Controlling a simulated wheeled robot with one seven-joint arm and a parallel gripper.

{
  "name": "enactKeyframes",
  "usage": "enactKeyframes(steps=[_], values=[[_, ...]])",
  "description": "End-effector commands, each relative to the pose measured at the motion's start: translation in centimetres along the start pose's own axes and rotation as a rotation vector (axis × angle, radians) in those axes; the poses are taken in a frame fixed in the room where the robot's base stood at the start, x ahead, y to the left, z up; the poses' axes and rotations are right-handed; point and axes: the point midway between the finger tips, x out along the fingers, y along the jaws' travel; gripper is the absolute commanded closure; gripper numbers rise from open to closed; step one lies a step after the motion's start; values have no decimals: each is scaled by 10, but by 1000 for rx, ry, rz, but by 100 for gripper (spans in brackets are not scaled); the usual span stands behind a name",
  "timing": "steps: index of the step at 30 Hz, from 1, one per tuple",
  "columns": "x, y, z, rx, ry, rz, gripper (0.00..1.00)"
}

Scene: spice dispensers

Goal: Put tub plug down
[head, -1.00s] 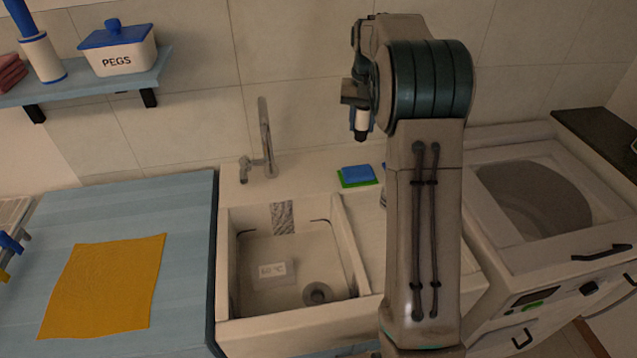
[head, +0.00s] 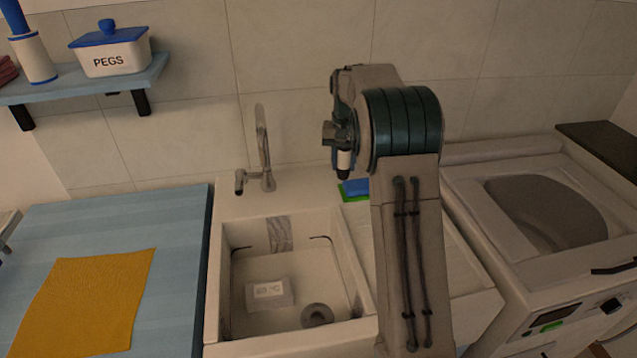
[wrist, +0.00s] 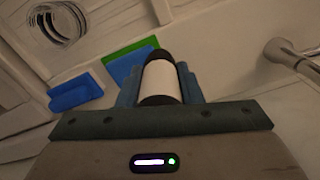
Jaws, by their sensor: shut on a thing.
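My gripper (head: 343,148) is shut on the tub plug (head: 344,160), a white cylinder with dark ends. In the wrist view the plug (wrist: 160,82) sits between the blue fingers of my gripper (wrist: 159,88). In the head view it hangs dark tip down, just in front of the back ledge by a blue and green sponge (head: 355,188). I cannot tell whether its tip touches anything. The white sink (head: 213,262) lies below and left of the gripper, with a round drain (head: 318,315) and a labelled block (head: 268,290) in its basin.
A metal tap (head: 263,150) stands on the ledge left of the gripper. The wrist view shows a separate blue block (wrist: 75,92) beside the sponge. A yellow cloth (head: 90,300) lies on the blue counter (head: 180,220). A washing machine (head: 520,275) stands right of my arm.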

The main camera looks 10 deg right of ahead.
Motion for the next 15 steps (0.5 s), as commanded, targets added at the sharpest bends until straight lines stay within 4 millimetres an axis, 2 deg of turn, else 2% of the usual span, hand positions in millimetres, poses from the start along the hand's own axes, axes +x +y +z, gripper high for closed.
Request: enactKeyframes(steps=[3, 7, 10, 15], values=[[16, -28, -8, -3, -3, 1, 88], [31, -52, -16, -2, 0, 1, 88], [38, -63, -21, -1, 1, 1, 88], [48, -69, -22, 2, -1, 1, 88]])
